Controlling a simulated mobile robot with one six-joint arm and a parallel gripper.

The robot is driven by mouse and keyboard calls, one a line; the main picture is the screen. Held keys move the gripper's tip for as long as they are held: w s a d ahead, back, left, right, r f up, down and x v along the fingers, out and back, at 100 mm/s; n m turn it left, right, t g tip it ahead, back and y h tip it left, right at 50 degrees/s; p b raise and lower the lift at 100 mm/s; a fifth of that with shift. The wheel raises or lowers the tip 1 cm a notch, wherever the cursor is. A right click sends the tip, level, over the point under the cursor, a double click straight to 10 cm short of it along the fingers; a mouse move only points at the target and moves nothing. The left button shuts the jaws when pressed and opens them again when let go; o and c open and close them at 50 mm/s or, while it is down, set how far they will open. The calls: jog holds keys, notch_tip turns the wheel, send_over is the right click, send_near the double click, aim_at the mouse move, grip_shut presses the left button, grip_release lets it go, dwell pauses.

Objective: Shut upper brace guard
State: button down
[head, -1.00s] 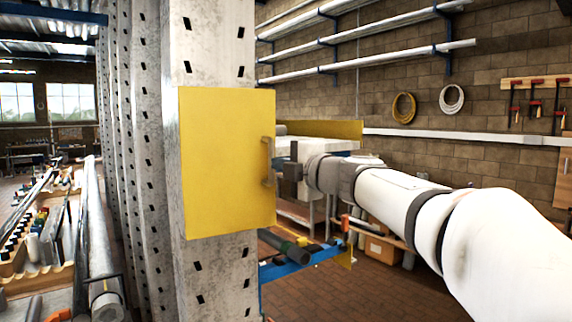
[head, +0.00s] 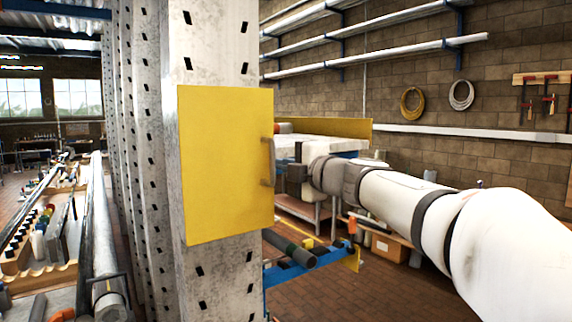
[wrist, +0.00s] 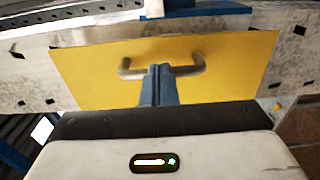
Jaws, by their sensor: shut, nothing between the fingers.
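The yellow guard panel (head: 226,165) stands upright across the face of the grey perforated mast (head: 216,45). Its right edge reaches past the mast's edge. I cannot tell whether it is fully flush. A grey bar handle (head: 268,161) is near its right edge. My gripper (head: 282,173) is right of the handle, with its fingers partly hidden. The wrist view shows the panel (wrist: 230,75), the handle (wrist: 190,70) and my gripper's closed blue-grey fingers (wrist: 160,72). The fingertips overlap the handle's middle in that view; contact is unclear. Nothing is held.
A blue bracket (head: 285,272) with a dark tube (head: 292,248) sticks out low right of the mast. Another yellow panel (head: 345,128) is behind my wrist. Pipes (head: 100,230) lie at left. Brick floor (head: 390,295) is open at lower right.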

jog(key=w+d+b+v, duration=0.1)
jog(key=d+b+v, duration=0.1)
jog(key=v, duration=1.2)
jog(key=s+d+f+m+t+h+b, duration=0.1)
jog(key=d+f+m+h, duration=0.55)
jog(key=f+m, duration=0.2)
jog(key=d+f+m+t+h+b, duration=0.1)
jog(key=d+f+m+h+b, duration=0.1)
jog(key=d+f+m+h, duration=0.6)
jog(key=s+a+f+m+g+y, duration=0.1)
jog(key=s+a+f+m+g, duration=0.1)
jog(key=s+f, duration=0.5)
jog(key=s+a+f+m+g+y+b, duration=0.1)
jog(key=s+f+m+g, duration=0.3)
jog(key=f, duration=0.5)
jog(key=s+a+f+m+g+y, duration=0.1)
jog(key=s+a+f+m+g, duration=0.2)
jog(key=s+f+g, duration=0.3)
jog(key=s+a+f, duration=0.1)
jog(key=s+f, duration=0.2)
jog(key=shift+s+b, duration=0.3)
jog(key=shift+s, duration=0.05)
jog(key=shift+d+m, duration=0.1)
jog(key=shift+m, duration=0.15)
